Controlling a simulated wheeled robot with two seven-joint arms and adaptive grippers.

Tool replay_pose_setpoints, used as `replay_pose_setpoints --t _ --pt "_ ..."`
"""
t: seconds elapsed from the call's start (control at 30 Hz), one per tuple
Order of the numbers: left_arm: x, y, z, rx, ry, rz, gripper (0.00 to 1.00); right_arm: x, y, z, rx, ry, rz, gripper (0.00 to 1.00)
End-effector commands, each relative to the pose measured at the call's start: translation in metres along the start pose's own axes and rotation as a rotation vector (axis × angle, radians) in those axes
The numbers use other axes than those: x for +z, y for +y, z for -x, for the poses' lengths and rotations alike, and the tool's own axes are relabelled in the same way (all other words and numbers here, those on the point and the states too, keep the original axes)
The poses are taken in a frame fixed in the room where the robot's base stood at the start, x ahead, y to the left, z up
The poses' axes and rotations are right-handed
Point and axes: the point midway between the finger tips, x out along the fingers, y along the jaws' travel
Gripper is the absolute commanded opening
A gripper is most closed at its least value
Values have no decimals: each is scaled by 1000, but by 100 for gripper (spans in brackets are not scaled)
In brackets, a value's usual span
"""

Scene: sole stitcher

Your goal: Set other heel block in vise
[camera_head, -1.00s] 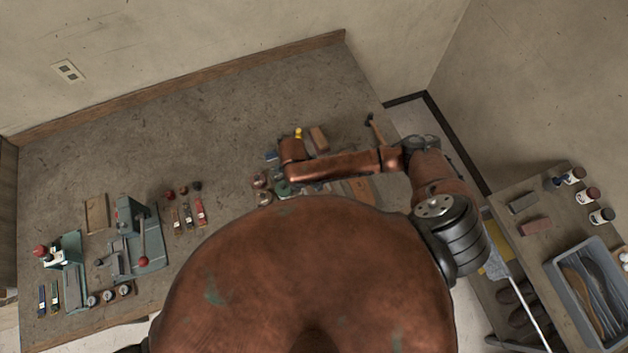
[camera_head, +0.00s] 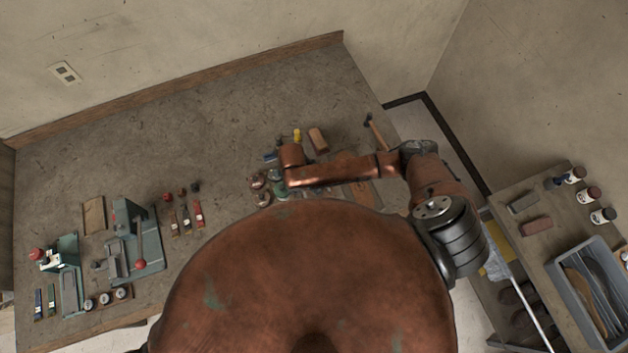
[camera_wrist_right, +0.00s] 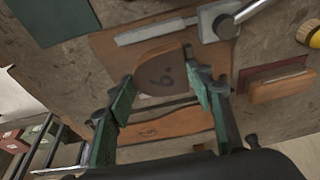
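My right gripper (camera_wrist_right: 163,82) has green fingers spread apart, with a visible gap beside the block. A grey metal bar and jaw with a round handle (camera_wrist_right: 222,24), which looks like the vise, sits on a wooden board (camera_wrist_right: 112,44) just past the block. In the head view my right forearm covers this area, so the right gripper cannot be made out there. My left gripper is not in view.
A flat tan sole-shaped piece (camera_wrist_right: 168,124) lies nearer than the block. Brown blocks (camera_wrist_right: 280,84) and a yellow-topped item (camera_wrist_right: 313,32) are at the right. Green bench machines (camera_head: 138,242) stand at the bench's left; a hammer (camera_head: 375,130) lies near its right edge. The bench's back middle is clear.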

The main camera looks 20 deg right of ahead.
Motion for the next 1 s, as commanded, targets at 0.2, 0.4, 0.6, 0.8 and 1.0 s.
replay_pose_setpoints --t 0.2,0.4,0.6,0.8,1.0 --pt "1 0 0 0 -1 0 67 0 0 0 0 0 0 64" --pt "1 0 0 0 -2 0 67 0 0 0 0 0 0 64" --pt "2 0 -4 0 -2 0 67 -2 -2 7 -3 0 1 64" --pt "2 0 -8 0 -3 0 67 -2 0 42 -1 -5 1 64" --pt "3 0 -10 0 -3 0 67 -1 0 87 -1 -6 0 64"
